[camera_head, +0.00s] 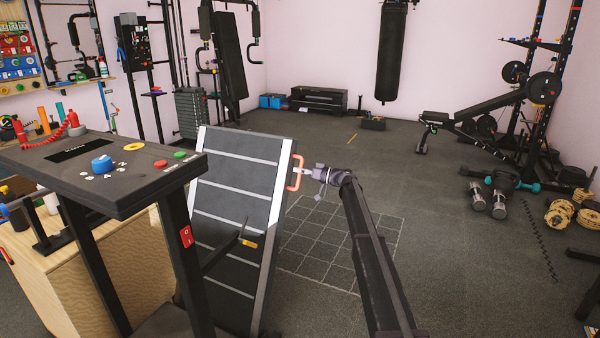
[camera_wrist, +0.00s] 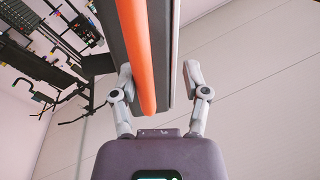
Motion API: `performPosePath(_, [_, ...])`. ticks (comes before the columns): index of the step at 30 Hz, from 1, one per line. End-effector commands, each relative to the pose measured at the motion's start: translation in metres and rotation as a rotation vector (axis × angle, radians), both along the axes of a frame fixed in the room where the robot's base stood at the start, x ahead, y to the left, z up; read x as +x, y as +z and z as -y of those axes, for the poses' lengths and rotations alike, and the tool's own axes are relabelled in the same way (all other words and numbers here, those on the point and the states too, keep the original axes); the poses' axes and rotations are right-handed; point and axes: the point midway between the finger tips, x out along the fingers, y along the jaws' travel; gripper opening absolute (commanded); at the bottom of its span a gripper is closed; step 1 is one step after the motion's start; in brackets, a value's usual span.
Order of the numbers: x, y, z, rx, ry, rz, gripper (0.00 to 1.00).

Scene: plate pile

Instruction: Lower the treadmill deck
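The treadmill deck (camera_head: 235,185) is tilted steeply up, a dark panel with pale cross stripes and light side edges. An orange handle (camera_head: 290,182) is fixed on its right edge. My gripper (camera_head: 307,174) is at this handle, reaching from the right. In the wrist view, my gripper (camera_wrist: 160,74) is open, with its two fingers apart. The orange handle (camera_wrist: 136,45) and the deck's edge (camera_wrist: 173,60) lie across the gap between the fingers. I cannot tell whether either finger touches the handle.
The treadmill console (camera_head: 110,190) with a blue knob and buttons stands at left front. A crank with a yellow grip (camera_head: 247,243) sits beside the deck. Floor marked with a grid (camera_head: 335,240) is clear right of the deck. Dumbbells (camera_head: 498,200) and a bench (camera_head: 470,120) are farther right.

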Motion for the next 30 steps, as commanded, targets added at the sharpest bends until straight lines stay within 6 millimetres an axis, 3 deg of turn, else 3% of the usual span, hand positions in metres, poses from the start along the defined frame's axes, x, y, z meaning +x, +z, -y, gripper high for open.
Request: performPosePath(30, [-0.007, -0.004, 0.042, 0.000, 0.000, 0.000, 0.57])
